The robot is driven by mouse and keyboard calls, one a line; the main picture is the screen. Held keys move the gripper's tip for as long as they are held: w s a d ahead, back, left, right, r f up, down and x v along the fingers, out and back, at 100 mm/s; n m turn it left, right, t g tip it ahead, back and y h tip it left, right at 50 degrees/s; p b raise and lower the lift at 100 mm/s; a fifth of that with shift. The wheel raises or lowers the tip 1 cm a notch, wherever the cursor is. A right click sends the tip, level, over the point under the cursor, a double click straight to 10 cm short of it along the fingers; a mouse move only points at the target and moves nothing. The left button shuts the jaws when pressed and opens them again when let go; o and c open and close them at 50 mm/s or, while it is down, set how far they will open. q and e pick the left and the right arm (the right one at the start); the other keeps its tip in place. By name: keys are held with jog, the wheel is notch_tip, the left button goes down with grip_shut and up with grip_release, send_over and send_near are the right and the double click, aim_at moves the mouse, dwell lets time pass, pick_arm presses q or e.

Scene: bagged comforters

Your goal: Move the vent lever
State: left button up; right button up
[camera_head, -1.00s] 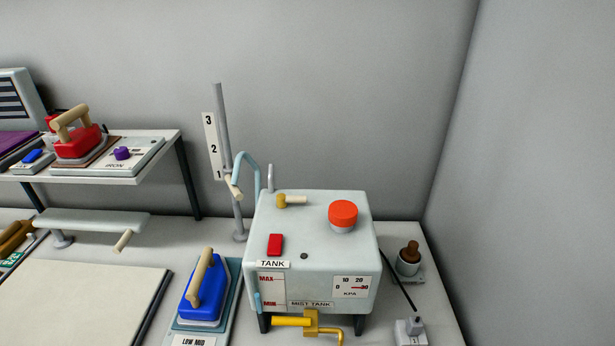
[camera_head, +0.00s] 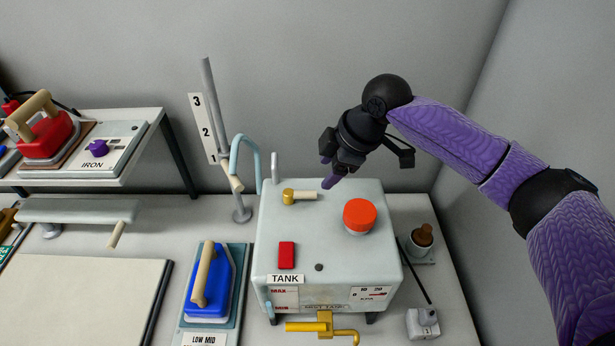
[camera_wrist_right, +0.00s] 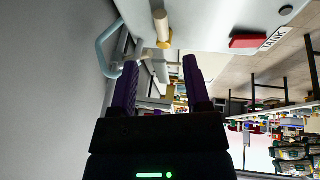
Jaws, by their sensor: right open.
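The vent lever (camera_head: 305,195), a short pale wooden handle on a brass hub, lies sideways on top of the white mist tank (camera_head: 325,238). Its handle points right in the head view. My right gripper (camera_head: 329,171) is open and empty, with purple fingers just behind and right of the handle's free end. In the right wrist view, the lever (camera_wrist_right: 161,27) shows beyond the open gripper (camera_wrist_right: 160,76), between the lines of the two fingers. It appears apart from them. My left gripper is not in view.
An orange-red knob (camera_head: 360,215) and a red block (camera_head: 287,254) are on the tank top. A pale blue bent pipe (camera_head: 246,140) rises at its left. A yellow tap (camera_head: 325,325) juts from the front. A blue iron (camera_head: 212,278) stands left.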

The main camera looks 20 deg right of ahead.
aim_at(310, 192)
jog(key=x, duration=0.7)
jog(key=shift+a+f+b, duration=0.15)
jog(key=shift+f+b, duration=0.2)
jog(key=shift+b, duration=0.05)
grip_shut()
